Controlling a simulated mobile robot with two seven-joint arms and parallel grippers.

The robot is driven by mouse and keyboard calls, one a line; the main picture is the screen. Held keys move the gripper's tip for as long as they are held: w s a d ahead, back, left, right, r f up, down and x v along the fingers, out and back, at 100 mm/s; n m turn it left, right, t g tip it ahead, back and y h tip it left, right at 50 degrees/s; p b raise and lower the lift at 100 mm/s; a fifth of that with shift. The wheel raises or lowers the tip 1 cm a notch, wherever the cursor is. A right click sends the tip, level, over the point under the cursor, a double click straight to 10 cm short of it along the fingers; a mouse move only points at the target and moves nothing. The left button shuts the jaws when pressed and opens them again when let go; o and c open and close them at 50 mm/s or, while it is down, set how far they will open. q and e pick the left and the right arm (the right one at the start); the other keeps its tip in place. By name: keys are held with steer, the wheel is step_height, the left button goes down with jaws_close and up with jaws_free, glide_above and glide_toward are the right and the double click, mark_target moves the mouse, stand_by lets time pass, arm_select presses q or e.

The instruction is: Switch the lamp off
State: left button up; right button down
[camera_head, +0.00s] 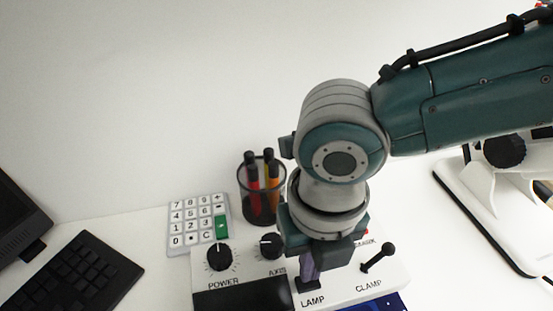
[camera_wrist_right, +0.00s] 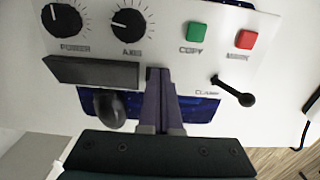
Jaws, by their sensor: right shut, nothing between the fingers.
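A white control panel (camera_head: 345,287) lies on the desk, and it also shows in the right wrist view (camera_wrist_right: 213,65). Above its LAMP label sits a small dark switch (camera_head: 309,286), mostly covered by my right gripper. My right gripper (camera_head: 309,277) points down with its purple fingers shut, right at the switch; I cannot tell whether they touch it. In the wrist view the shut fingers (camera_wrist_right: 158,125) hide the switch, so its position cannot be read. The lamp itself is not clearly visible. My left gripper is not in view.
The panel also has a POWER knob (camera_head: 219,257), an AXIS knob (camera_head: 270,245), a green COPY button (camera_wrist_right: 196,33), a red MARK button (camera_wrist_right: 246,39) and a CLAMP lever (camera_head: 378,257). A pen cup (camera_head: 262,205), a calculator (camera_head: 190,222) and a keyboard (camera_head: 75,272) stand nearby.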

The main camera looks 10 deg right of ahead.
steer(key=shift+s+d+f+p, duration=0.1)
steer(key=shift+f+p, duration=0.1)
steer(key=shift+p, duration=0.5)
steer(key=shift+r+p, duration=1.55)
steer(key=shift+r, duration=0.1)
steer(key=shift+s+r+p, duration=0.1)
steer(key=shift+r+p, duration=0.5)
steer(key=shift+r, duration=0.05)
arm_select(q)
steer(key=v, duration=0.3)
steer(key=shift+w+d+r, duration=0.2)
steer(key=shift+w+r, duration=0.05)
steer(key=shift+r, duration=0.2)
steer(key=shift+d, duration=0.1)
arm_select(e)
steer(key=shift+s+d, duration=0.1)
